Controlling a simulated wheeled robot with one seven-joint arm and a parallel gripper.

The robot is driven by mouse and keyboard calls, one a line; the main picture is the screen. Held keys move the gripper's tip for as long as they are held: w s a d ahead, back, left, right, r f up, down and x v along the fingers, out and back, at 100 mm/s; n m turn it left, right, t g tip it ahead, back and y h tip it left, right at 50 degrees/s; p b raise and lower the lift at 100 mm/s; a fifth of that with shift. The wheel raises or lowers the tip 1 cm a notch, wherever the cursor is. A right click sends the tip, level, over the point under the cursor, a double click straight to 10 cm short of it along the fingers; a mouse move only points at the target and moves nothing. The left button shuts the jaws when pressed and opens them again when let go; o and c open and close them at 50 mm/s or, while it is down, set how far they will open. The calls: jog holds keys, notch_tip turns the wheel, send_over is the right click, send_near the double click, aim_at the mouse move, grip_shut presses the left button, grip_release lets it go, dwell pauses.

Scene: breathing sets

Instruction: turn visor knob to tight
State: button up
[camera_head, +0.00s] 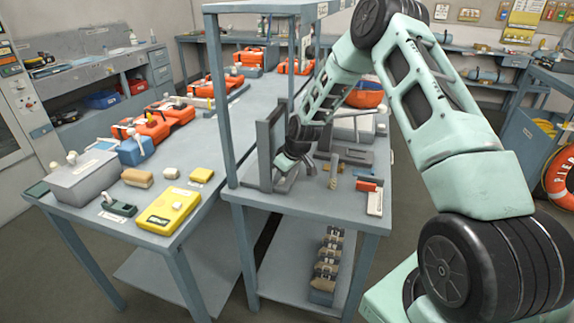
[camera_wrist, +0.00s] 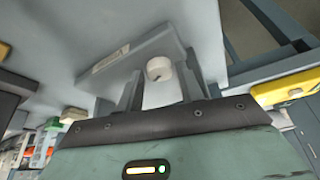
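The knob (camera_wrist: 159,68) is a short white cylinder with a small dark mark, on a grey bar-like panel (camera_wrist: 125,60) with a pale label strip. In the wrist view it shows between my gripper's (camera_wrist: 162,76) two grey fingers. The fingers stand apart with a visible gap on each side of the knob; I see no contact. I cannot read the knob's setting.
The bench (camera_head: 310,205) has a tall post (camera_head: 219,95) close left of the panel. Small brass parts, a red-handled item (camera_head: 367,186) and a grey case (camera_head: 352,152) lie to the right. A yellow case (camera_head: 168,211) is on the left table, also in the wrist view (camera_wrist: 285,88).

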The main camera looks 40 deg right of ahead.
jog(key=b+v, duration=0.2)
jog(key=v, duration=1.5)
jog(key=shift+b, duration=0.3)
jog(key=shift+r, duration=0.1)
jog(key=shift+o, duration=1.4)
jog(key=shift+w+b, duration=0.1)
jog(key=shift+b, duration=0.3)
jog(key=w+f+n+b, duration=0.2)
jog(key=f, duration=0.3)
jog(key=w+a+f+n+g+y+b, duration=0.1)
jog(key=w+f+n+b, duration=0.1)
jog(key=f, duration=0.3)
jog(key=w+f+n+b, duration=0.2)
jog(key=f+b, duration=0.2)
jog(key=f, duration=0.2)
jog(key=shift+a+f+g+y, duration=0.1)
jog(key=shift+a+g+y, duration=0.2)
jog(key=shift+y, duration=0.1)
